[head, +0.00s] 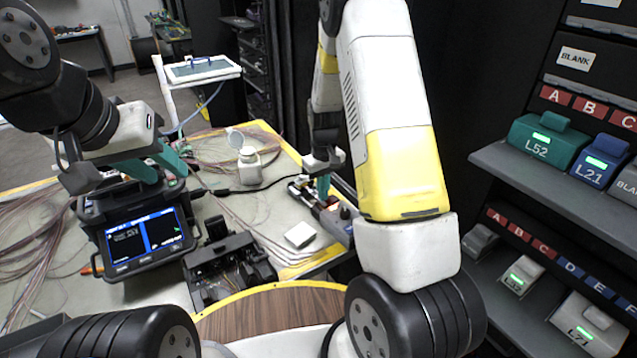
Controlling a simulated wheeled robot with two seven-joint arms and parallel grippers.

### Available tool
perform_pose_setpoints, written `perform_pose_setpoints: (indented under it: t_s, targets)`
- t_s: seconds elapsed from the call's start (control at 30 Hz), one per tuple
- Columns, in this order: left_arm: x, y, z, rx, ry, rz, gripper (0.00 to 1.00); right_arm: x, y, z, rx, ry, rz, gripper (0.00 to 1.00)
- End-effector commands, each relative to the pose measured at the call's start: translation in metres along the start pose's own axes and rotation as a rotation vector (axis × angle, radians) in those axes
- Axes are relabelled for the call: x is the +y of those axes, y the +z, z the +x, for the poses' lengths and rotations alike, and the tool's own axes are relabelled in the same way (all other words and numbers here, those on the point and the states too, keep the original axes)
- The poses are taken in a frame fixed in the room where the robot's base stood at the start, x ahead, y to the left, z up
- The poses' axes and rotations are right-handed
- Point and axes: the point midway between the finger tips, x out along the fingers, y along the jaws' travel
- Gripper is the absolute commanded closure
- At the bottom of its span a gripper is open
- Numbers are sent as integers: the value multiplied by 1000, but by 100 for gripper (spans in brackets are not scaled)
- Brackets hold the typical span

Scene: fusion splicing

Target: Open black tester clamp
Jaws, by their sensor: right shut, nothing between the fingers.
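The tester (339,221) is a small grey device with dark parts at the table's right edge. Its black clamp is too small and too covered by my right gripper to tell whether it is open. My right gripper (323,196) points down at the tester's far end, with its teal fingers shut and nothing between them. I cannot tell whether it touches the clamp. My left gripper (168,176) is above the fusion splicer (145,242), its teal fingers apart and empty. The splicer's lit screen faces me.
A black open-topped device (228,262) stands right of the splicer. A white bottle (249,166) and a small white box (300,235) are on the table. Loose fibres cover much of the left. A shelf (500,160) with labelled modules stands at the right.

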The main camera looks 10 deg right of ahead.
Motion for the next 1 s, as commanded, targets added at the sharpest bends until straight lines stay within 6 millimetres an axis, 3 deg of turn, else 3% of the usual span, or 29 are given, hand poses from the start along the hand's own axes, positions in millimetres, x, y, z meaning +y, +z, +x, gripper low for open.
perform_pose_setpoints:
  t_s: [0.23, 1.0]
  targets:
    - [0, 0, 0, 0, 0, 0, 64, -2, 3, 14, -9, -3, -1, 100]
    - [0, 0, 0, 0, 0, 0, 64, 7, 5, 14, -11, -2, 2, 100]
